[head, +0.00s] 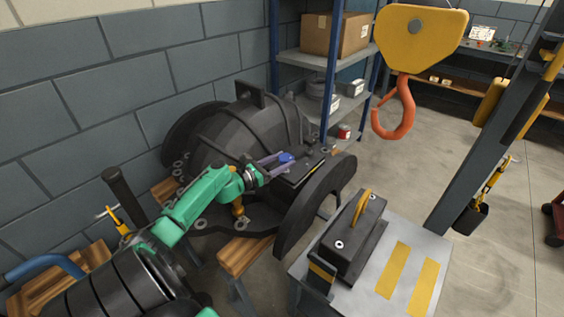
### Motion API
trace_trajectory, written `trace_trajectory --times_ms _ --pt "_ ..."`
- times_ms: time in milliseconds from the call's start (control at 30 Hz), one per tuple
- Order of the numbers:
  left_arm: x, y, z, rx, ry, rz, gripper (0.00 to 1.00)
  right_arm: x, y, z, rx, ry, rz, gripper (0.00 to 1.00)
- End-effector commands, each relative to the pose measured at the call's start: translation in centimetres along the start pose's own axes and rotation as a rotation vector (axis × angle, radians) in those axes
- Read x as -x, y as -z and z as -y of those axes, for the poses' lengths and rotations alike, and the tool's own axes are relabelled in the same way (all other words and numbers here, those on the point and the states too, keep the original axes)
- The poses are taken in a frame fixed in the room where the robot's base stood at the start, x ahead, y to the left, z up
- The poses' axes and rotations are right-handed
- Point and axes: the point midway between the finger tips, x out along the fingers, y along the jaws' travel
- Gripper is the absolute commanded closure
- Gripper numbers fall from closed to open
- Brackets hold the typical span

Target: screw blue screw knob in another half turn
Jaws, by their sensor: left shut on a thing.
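The blue screw knob (286,157) sits on the dark split casing (236,134), near a flat plate on its right side. My left arm comes in from the lower left, and my left gripper (277,160) is at the knob with its fingers shut on it. The fingers partly hide the knob, and its thread is hidden. My right gripper does not show.
A yellow hoist block with an orange hook (396,118) hangs to the right of the casing. A metal table (345,296) with a dark yellow-handled block (352,238) stands at front right. Shelves (331,92) stand behind. Floor is open at right.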

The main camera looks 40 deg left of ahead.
Motion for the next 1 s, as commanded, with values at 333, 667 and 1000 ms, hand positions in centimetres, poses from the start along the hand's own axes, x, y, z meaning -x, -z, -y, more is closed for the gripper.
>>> trace_trajectory --times_ms 333,667,1000 --pt "0.0 0.1 0.0 -0.001 0.000 -0.001 0.08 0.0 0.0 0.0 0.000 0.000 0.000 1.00" --pt "1.3 0.1 0.1 0.001 0.000 -0.002 0.08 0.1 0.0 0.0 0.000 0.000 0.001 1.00" --pt "9.2 0.2 0.0 0.000 -0.003 -0.005 0.08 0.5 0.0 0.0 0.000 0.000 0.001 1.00"
